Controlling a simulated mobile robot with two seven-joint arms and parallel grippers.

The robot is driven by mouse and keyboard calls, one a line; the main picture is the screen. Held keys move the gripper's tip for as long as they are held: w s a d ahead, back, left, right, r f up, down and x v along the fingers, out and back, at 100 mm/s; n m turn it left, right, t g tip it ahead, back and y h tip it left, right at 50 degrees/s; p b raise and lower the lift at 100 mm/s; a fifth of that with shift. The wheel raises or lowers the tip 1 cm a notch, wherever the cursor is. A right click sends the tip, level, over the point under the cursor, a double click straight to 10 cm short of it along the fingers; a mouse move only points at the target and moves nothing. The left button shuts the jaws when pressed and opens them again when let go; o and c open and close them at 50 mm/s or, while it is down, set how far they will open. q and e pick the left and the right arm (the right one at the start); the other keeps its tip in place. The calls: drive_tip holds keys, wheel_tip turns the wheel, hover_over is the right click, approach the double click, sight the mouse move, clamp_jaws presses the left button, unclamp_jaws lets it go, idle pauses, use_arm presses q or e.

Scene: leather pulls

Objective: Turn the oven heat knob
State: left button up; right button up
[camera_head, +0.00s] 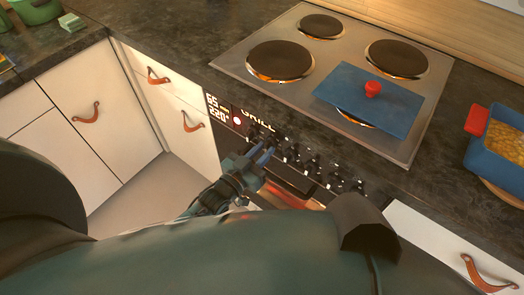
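The black oven control panel (330,172) runs along the counter front with a row of several small knobs (291,153). At its left end are a lit display (215,107) reading about 65 and 220°, a round red light (237,121) and the lettering GRILL. My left gripper (264,153) is at the left part of the knob row, with its bluish fingertips against or just in front of the panel. The knob there is partly hidden by the fingers. I cannot tell whether they touch or enclose it. My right gripper is not in view.
A steel hob (236,62) with round plates lies above the oven. A blue lid (334,83) with a red knob covers one plate. A blue dish of food (484,148) stands at the right. White drawers with leather pulls (88,113) are at the left.

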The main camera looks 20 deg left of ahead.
use_arm(q)
drive_tip(key=shift+o, duration=1.3)
drive_tip(key=shift+s, duration=0.1)
drive_tip(key=v, duration=1.3)
